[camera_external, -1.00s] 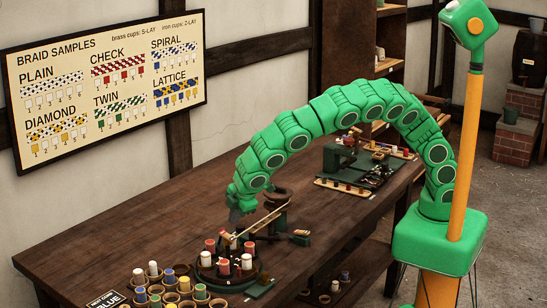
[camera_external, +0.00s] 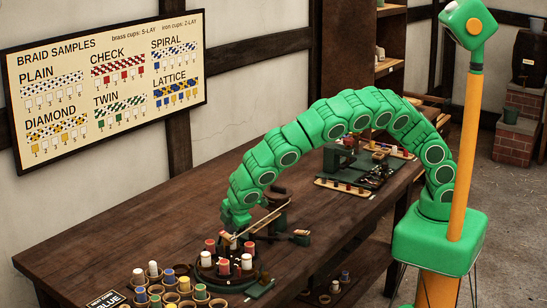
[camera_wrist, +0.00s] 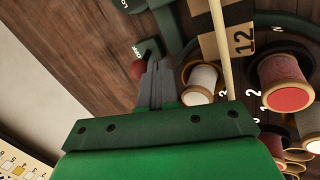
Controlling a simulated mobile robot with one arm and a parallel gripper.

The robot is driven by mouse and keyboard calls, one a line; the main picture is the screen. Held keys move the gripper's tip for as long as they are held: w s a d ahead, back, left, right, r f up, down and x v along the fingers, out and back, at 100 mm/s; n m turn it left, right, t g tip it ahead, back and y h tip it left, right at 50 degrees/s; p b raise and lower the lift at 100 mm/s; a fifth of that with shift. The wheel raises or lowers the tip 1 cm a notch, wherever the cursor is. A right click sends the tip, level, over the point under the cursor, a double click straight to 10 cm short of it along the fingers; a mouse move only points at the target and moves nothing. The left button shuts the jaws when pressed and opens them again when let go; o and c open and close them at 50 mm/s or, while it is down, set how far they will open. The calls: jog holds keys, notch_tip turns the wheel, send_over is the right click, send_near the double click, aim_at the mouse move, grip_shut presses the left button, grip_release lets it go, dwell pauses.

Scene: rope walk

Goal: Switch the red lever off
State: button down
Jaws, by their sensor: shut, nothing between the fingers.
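A small red ball knob (camera_wrist: 137,70), which looks like the end of the red lever, shows in the wrist view just left of my fingertips. In the external view my gripper (camera_external: 233,224) is low behind the bobbin stand, and I cannot make out the red lever there.
A round braiding stand (camera_external: 207,268) with red and white bobbins is beside my gripper. A pale rod (camera_wrist: 220,40) slants past on the right in the wrist view. Several cups of coloured bobbins (camera_external: 170,281) stand at the front. The table's left middle (camera_external: 120,232) is clear.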

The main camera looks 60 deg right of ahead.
aim_at(220, 229)
jog(key=shift+w+r+g, duration=0.2)
jog(key=shift+w+g, duration=0.15)
jog(key=shift+g, duration=0.25)
jog(key=shift+w+r+g, duration=0.2)
jog(key=shift+w+g, duration=0.1)
jog(key=shift+g, duration=0.1)
jog(key=shift+w+r+g, duration=0.2)
jog(key=shift+w+g, duration=0.55)
jog(key=shift+g, duration=0.15)
jog(key=shift+w+r+g, duration=0.2)
jog(key=shift+w+g, duration=0.5)
jog(key=shift+g, duration=0.2)
jog(key=shift+w+r, duration=0.15)
jog(key=shift+w, duration=0.8)
jog(key=shift+w, duration=0.25)
notch_tip(220, 229, up, 8)
jog(key=shift+a, duration=0.3)
